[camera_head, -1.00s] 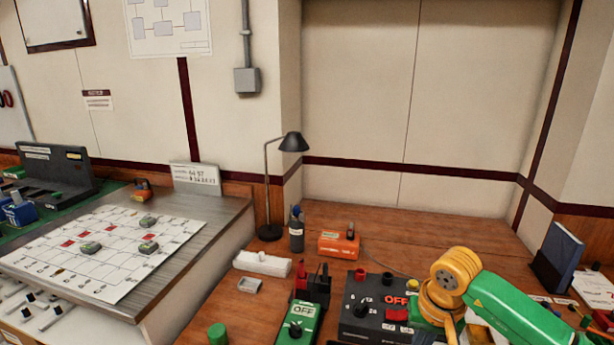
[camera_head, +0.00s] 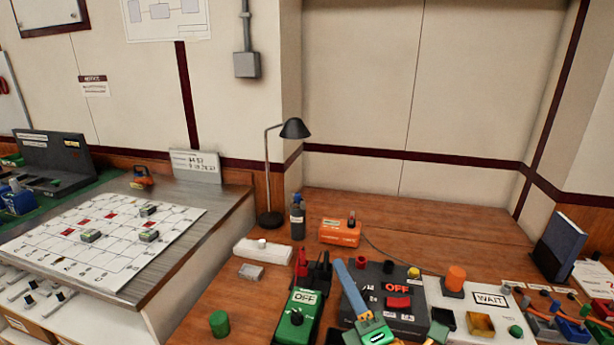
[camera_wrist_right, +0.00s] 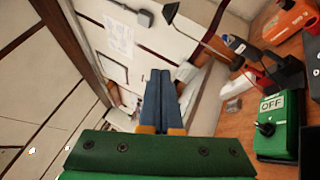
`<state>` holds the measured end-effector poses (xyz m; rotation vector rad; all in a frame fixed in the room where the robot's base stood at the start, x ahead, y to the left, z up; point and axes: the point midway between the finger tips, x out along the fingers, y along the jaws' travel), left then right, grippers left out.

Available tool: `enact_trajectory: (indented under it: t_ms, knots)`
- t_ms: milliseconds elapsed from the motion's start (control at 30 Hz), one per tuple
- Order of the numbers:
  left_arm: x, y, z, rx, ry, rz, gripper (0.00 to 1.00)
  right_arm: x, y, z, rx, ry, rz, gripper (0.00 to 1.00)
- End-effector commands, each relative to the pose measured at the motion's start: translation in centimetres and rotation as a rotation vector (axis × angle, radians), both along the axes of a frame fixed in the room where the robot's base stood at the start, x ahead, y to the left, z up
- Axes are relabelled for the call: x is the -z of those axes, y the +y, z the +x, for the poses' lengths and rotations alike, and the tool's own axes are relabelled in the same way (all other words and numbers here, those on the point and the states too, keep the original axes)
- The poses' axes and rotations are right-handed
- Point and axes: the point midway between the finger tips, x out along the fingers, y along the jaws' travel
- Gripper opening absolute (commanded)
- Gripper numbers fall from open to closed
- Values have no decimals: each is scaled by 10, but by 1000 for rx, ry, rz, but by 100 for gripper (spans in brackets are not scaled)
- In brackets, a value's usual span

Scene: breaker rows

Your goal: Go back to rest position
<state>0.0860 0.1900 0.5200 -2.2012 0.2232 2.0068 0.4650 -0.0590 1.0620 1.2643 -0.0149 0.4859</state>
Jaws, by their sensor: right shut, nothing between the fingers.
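My right gripper (camera_head: 343,268) reaches up from the bottom edge in the head view, with blue fingers and a green body. It appears in front of the black panel (camera_head: 395,268) with the red OFF sign. In the right wrist view, its two blue fingers (camera_wrist_right: 160,78) lie side by side, shut, with nothing between them. They point toward the far wall and the lamp's side of the room. No contact with any object shows. My left gripper is in neither view.
A green OFF box (camera_head: 297,318), an orange box (camera_head: 340,232), a black lamp (camera_head: 268,180) and a white WAIT box (camera_head: 455,308) stand on the wooden table. The marked board (camera_head: 110,225) is at left. The table's back right (camera_head: 440,225) is clear.

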Motion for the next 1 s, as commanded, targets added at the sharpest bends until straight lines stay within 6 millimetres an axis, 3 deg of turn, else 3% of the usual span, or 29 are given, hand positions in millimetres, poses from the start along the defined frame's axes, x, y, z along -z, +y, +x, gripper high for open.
enact_trajectory:
  t_ms: [33, 100, 200, 300, 500, 633, 833, 1000]
  knots:
    - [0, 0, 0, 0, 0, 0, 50, 36, -31, -1, 94, 222, 233, 0]
    - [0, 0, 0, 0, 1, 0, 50, 91, -68, -15, 239, 504, 536, 0]
    - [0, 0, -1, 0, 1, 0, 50, 156, -95, -52, 424, 796, 846, 0]
    - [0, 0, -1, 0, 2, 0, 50, 201, -107, -94, 590, 1005, 1062, 0]
    - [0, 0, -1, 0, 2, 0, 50, 255, -110, -183, 905, 1306, 1358, 0]
    - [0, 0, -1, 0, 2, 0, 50, 271, -107, -240, 1117, 1457, 1490, 0]
    - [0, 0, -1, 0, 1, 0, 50, 341, -105, -231, 1148, 1483, 1461, 0]
    - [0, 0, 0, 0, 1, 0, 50, 408, -106, -244, 1180, 1513, 1434, 0]
